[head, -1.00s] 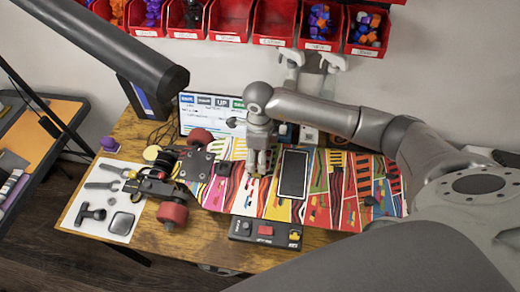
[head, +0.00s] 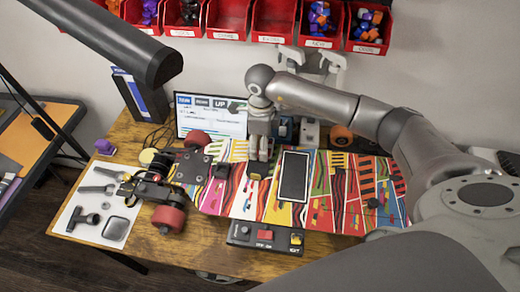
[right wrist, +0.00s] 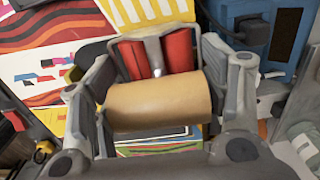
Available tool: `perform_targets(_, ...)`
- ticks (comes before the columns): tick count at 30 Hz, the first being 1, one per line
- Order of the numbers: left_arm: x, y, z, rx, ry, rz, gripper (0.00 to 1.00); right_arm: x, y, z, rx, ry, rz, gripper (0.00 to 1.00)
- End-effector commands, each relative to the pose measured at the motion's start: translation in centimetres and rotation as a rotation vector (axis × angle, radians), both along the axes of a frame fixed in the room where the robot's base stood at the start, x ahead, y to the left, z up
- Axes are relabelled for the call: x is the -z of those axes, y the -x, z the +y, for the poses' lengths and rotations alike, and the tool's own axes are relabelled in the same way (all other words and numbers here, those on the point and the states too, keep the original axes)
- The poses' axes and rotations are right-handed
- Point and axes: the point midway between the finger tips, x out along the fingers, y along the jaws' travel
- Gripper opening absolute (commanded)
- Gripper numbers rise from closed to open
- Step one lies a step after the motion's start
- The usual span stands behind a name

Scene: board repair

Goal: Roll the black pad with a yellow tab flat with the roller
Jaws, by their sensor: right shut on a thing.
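My right gripper (head: 258,152) is above the back edge of the colourful skateboard deck (head: 335,205). In the right wrist view the gripper (right wrist: 155,100) is shut on the roller (right wrist: 160,102), a tan cylinder with red parts behind it. My left gripper is out of view.
A truck with red wheels (head: 168,217) is at the deck's left. A control box (head: 265,236) stands in front. A white sheet with tools (head: 85,232) lies at left. A screen (head: 212,115) and a blue device (head: 285,130) stand behind. Red bins (head: 228,18) hang above.

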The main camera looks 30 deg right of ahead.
Motion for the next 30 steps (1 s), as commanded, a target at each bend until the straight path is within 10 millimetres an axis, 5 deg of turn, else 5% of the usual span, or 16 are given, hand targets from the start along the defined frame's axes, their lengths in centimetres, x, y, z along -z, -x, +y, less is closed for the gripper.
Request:
perform_targets(7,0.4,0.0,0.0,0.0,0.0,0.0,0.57,-0.1,-0.4,-0.3,-0.001,-0.001,0.0,0.49)
perform_targets(30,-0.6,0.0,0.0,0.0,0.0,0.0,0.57,0.2,2.8,1.9,-0.002,0.0,0.001,0.49)
